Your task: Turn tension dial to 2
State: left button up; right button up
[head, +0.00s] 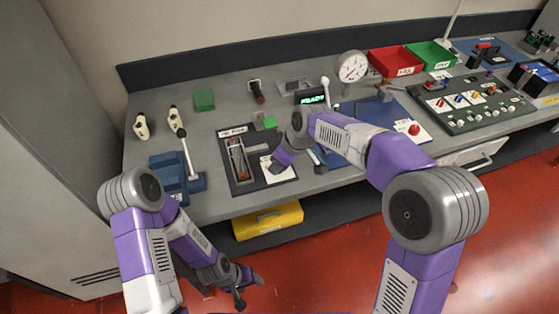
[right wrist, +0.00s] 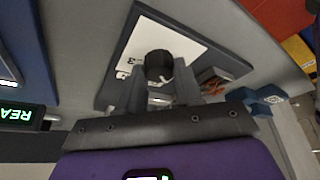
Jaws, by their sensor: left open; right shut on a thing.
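The tension dial (right wrist: 158,65) is a dark round knob with a light pointer mark. It stands on a white card (right wrist: 185,42) with printed numbers, partly hidden by my fingers. In the right wrist view my right gripper (right wrist: 160,88) is shut on the dial, one finger on each side. In the head view my right gripper (head: 277,163) reaches down over the card (head: 279,176) on the dark board (head: 241,186), and the dial is hard to make out there. My left gripper (head: 248,284) is open and empty, low in front of the bench.
A slotted fixture (head: 241,160) lies left of the card. A blue stand with a lever (head: 194,182) is further left. A lit green display (head: 311,98) and a round gauge (head: 352,68) stand behind. A yellow case (head: 268,221) sits below the bench edge.

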jog(key=m+t+p, duration=0.1)
jog(key=m, duration=0.2)
jog(key=m+h+p, duration=0.1)
jog(key=m, duration=0.1)
jog(key=shift+s+a+r+m+t+h, duration=0.1)
jog(key=shift+a+m+t+h, duration=0.1)
jog(key=shift+m+t+h, duration=0.15)
jog(key=m+h, duration=0.1)
jog(key=m, duration=0.1)
jog(key=m+p, duration=0.1)
jog(key=m, duration=0.2)
jog(key=shift+a+t+h, duration=0.1)
jog(key=shift+t+h, duration=0.25)
jog(key=o, duration=1)
jog(key=p+v, duration=0.2)
jog(key=v, duration=0.5)
jog(key=shift+s+r, duration=0.15)
jog(key=shift+r, duration=0.05)
